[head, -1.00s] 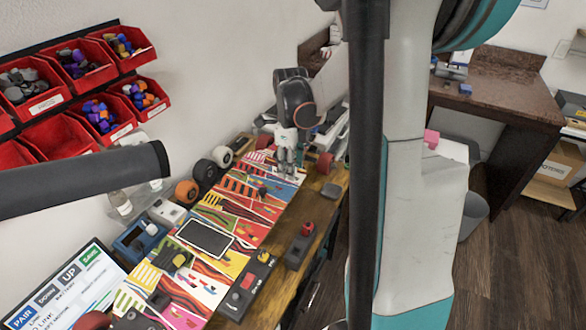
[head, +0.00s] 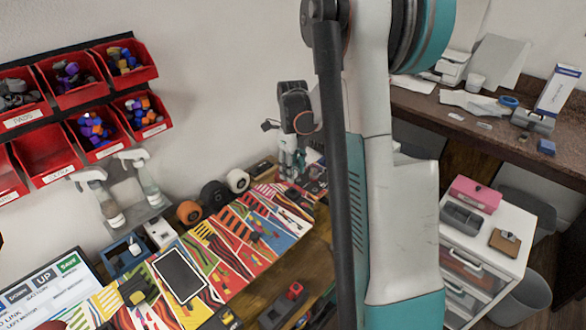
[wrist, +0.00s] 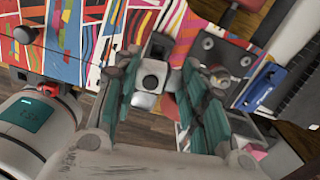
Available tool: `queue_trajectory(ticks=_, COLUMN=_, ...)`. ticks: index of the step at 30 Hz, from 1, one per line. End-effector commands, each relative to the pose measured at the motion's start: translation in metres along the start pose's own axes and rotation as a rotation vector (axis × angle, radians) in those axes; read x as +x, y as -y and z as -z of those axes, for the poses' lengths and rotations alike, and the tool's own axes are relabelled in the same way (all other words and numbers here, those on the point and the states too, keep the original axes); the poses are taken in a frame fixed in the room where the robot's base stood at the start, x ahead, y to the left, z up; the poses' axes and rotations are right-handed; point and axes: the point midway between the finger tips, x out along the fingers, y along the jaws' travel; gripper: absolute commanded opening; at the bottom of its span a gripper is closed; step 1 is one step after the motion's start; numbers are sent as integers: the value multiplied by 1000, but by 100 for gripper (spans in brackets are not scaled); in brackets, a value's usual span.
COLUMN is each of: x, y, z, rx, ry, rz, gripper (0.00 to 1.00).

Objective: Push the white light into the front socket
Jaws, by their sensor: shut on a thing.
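In the head view my gripper (head: 293,172) hangs at the far end of the colourful patterned board (head: 225,268); the light is too small to make out there. A grey bracket with round holes (wrist: 212,50) lies just right of the light in the wrist view, apart from it. I cannot tell whether it holds the front socket.
A black-screened device (head: 180,275) lies on the board. Spray bottles (head: 148,182) and red bins (head: 92,128) are at left. A white drawer cabinet (head: 508,235) stands right of my arm.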

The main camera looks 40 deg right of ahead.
Motion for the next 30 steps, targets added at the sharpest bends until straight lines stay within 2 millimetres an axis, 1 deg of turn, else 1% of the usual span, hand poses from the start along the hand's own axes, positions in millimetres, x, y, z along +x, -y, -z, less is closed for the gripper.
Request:
queue_trajectory(ticks=15, x=43, y=0, z=0, rx=-1, ry=0, rz=0, gripper=14)
queue_trajectory(ticks=21, x=49, y=0, z=0, rx=-1, ry=0, rz=0, gripper=14)
queue_trajectory(ticks=30, x=48, y=0, z=0, rx=-1, ry=0, rz=0, gripper=14)
